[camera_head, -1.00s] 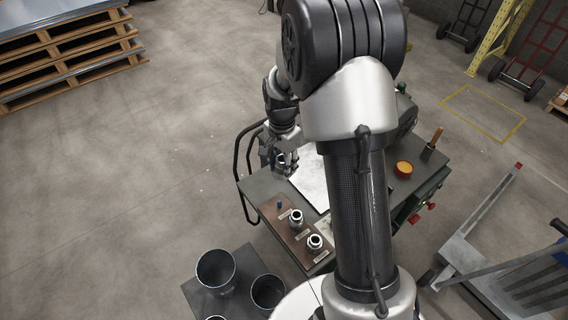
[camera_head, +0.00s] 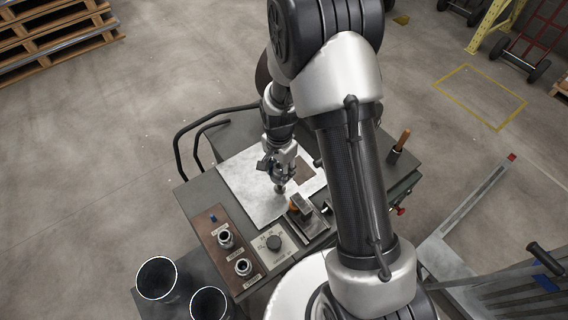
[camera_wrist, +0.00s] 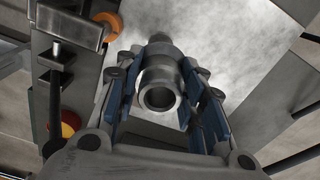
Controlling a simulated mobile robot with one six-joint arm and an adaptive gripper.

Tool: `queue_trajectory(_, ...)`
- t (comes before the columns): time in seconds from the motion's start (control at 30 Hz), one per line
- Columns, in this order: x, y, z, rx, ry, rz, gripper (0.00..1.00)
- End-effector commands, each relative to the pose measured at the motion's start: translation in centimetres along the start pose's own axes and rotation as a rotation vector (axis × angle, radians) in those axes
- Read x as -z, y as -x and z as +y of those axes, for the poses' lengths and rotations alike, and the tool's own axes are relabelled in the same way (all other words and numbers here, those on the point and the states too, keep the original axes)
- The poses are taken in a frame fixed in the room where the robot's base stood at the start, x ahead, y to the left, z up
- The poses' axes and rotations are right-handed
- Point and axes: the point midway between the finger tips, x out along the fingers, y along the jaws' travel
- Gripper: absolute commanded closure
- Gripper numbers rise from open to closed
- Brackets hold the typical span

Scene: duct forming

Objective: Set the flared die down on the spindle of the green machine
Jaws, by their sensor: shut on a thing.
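My gripper (camera_head: 279,178) is shut on a steel die (camera_wrist: 160,80), a hollow ring-like cylinder with a narrower end beyond, held between blue finger pads in the wrist view. In the head view the gripper is over the pale metal sheet on the machine top, and only a little of the die (camera_head: 280,188) shows below the fingers. Whether it touches anything below I cannot tell. The green machine (camera_head: 196,189) is a dark grey-green bench-like body. I cannot make out its spindle. Two other steel dies (camera_head: 226,239) stand on a brown board (camera_head: 205,228) with labels.
A clamp-like steel block (camera_head: 312,216) with an orange part stands right of the gripper. A wooden-handled tool (camera_head: 402,140) stands at the right edge. Dark open cylinders (camera_head: 157,278) stand at lower left. Black tube rails (camera_head: 180,143) edge the machine's left.

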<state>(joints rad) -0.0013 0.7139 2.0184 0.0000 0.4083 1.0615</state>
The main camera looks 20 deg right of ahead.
Motion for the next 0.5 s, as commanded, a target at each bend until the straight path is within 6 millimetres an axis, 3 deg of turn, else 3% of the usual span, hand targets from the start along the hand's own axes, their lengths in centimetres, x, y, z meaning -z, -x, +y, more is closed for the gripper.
queue_trajectory(0.5, 0.0, -3.8, 0.0, 0.000, 0.000, 0.000, 1.00)
